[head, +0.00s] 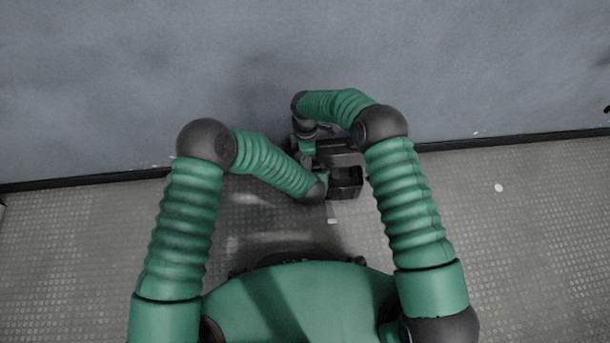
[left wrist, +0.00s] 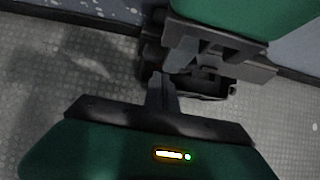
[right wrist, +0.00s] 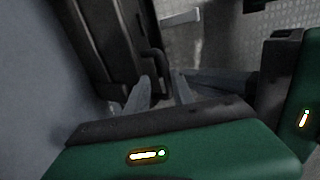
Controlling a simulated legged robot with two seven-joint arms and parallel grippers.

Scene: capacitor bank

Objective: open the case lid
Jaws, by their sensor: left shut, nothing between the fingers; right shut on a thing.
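The dark case (head: 347,193) stands on the floor by the wall. Its lid (head: 338,153) appears raised on the wall side, and a dark hollow shows in front of it. The case (left wrist: 212,92) also shows in the left wrist view, partly hidden by my right gripper. My right gripper (head: 306,146) is at the left end of the lid. In the right wrist view its fingers (right wrist: 163,86) are around a dark bent handle (right wrist: 151,58) on the lid (right wrist: 112,45). My left gripper (left wrist: 163,78) is shut and empty, close beside the case's left side.
The grey wall (head: 200,80) rises right behind the case. A small pale strip (head: 332,212) lies on the floor in front of the case. The floor to the right is clear apart from a small white spot (head: 499,188). My two grippers are close together.

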